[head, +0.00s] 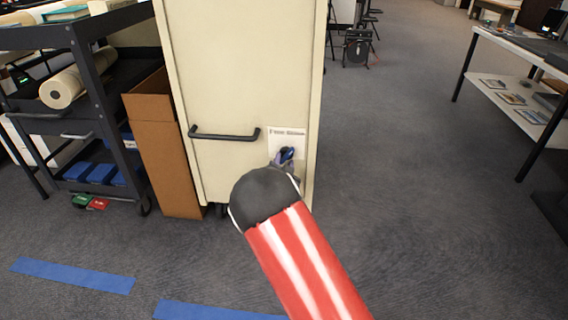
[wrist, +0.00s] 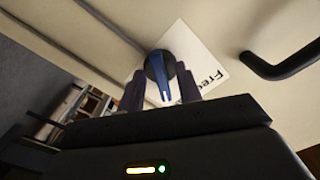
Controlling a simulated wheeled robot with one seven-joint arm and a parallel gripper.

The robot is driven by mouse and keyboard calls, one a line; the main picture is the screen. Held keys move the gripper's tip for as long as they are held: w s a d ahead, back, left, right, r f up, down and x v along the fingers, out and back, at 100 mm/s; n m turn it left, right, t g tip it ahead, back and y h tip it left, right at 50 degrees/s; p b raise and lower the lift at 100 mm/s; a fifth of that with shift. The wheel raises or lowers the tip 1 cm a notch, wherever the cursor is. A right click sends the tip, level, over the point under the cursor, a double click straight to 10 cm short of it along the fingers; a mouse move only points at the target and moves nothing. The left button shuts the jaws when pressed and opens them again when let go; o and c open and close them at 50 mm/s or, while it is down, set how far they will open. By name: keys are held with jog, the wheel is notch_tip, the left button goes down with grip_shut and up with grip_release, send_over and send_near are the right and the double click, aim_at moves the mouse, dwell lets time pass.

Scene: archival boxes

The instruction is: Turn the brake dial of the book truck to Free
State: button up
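The book truck (head: 240,70) is a tall cream cabinet with a black bar handle (head: 225,134) on its near face. The blue brake dial (head: 287,153) sits at the lower right of that face, on a white label plate (head: 288,135) with small lettering. In the wrist view the dial (wrist: 161,72) is dark blue with a pale pointer line, and "Free" reads on the plate (wrist: 195,62) to its right. My gripper (wrist: 161,90) has its two fingers on either side of the dial, apart from each other. Whether they touch it I cannot tell. My arm hides part of the truck's lower right corner.
A dark shelf cart (head: 75,40) with a paper roll and a brown cardboard box (head: 163,140) stand left of the truck. A white table (head: 520,85) is at the right. Carpet between the truck and table is clear. Blue tape strips (head: 72,275) lie on the floor.

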jog(key=shift+w, duration=0.1)
grip_shut()
dwell(0.4)
jog(key=n+b, duration=0.1)
jog(key=n, duration=0.2)
jog(key=shift+f+b, duration=0.15)
jog(key=shift+b, duration=0.15)
jog(key=n, duration=0.3)
jog(key=shift+d+b, duration=0.1)
jog(key=shift+b, duration=0.3)
jog(key=n, duration=0.4)
jog(key=shift+d+n, duration=0.1)
jog(key=shift+n, duration=1.8)
